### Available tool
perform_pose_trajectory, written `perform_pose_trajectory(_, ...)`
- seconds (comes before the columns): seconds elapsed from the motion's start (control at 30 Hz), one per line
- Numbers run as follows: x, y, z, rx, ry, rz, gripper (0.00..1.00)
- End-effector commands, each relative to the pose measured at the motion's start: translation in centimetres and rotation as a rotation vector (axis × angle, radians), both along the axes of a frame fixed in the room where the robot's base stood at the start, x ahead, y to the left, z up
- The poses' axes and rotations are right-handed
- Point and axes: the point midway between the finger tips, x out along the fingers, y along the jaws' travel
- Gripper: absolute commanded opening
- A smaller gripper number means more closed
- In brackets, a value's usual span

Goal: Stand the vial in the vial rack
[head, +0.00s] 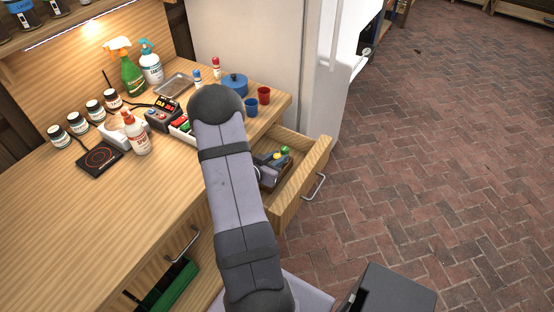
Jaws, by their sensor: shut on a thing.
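My arm rises across the middle of the head view and hides part of the counter and the drawer. Dark grey parts that look like my gripper (268,175) show just right of the arm, low over the open drawer (305,180). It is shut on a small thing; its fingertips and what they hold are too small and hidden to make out. Small green, yellow and blue shapes (281,154) show beside it. A white holder with red and green pieces (181,126) on the counter, partly behind my arm, may be the vial rack. I cannot pick out the vial for certain.
A blue cup (251,107), a red cup (264,95) and a blue pot (235,84) stand behind the arm near the drawer. A red spray bottle (135,133), several jars and a black hot plate (99,158) are left. The front left counter (80,240) is clear.

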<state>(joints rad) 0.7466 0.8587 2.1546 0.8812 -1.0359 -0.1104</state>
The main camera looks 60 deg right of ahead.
Motion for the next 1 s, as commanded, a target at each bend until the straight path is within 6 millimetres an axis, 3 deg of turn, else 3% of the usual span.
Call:
perform_pose_trajectory(0.53,0.01,-0.02,-1.18,-0.001,-0.001,0.000,0.00)
perform_pose_trajectory(0.57,0.01,-0.01,-1.17,-0.001,-0.001,0.000,0.22)
perform_pose_trajectory(0.63,0.01,-0.01,-1.07,-0.001,-0.001,0.000,0.39)
perform_pose_trajectory(1.0,0.01,-0.01,-0.84,-0.001,-0.001,0.000,0.39)
